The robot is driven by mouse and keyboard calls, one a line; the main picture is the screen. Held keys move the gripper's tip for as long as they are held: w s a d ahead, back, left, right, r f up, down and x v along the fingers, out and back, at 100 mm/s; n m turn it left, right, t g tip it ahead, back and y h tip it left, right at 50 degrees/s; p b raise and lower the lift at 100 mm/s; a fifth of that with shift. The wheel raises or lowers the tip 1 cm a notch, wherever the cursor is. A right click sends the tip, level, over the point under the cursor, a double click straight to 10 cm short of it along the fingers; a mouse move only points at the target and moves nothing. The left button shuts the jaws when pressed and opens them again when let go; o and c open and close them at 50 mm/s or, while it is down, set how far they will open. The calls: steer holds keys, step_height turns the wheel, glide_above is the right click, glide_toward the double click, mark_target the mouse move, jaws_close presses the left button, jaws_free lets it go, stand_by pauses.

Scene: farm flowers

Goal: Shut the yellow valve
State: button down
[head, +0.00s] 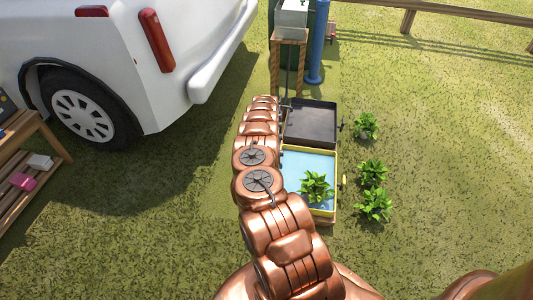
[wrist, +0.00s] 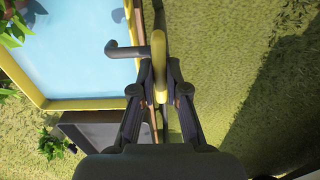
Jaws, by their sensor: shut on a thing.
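The yellow valve (wrist: 158,62) shows in the wrist view as a rounded yellow handle, seen nearly edge-on. A grey bent pipe (wrist: 125,51) sticks out from it to the left, over the water tub. My gripper (wrist: 159,92) is shut on the yellow handle, with one finger on each side of it. The water tub has a yellow rim (wrist: 85,101) and light blue water; its rim also shows in the head view (head: 338,165). In the head view my arm covers the tub's left side, and the gripper and held valve are hidden.
A dark tub (head: 310,122) stands beyond the water tub. Leafy plants (head: 373,205) grow to the right, and one plant (head: 316,186) shows over the water. A white van (head: 150,60) and a wooden shelf (head: 35,150) stand to the left. Grass is open at the right.

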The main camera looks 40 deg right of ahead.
steer(key=c, duration=1.2)
jaws_free()
steer(key=shift+r, duration=5.95)
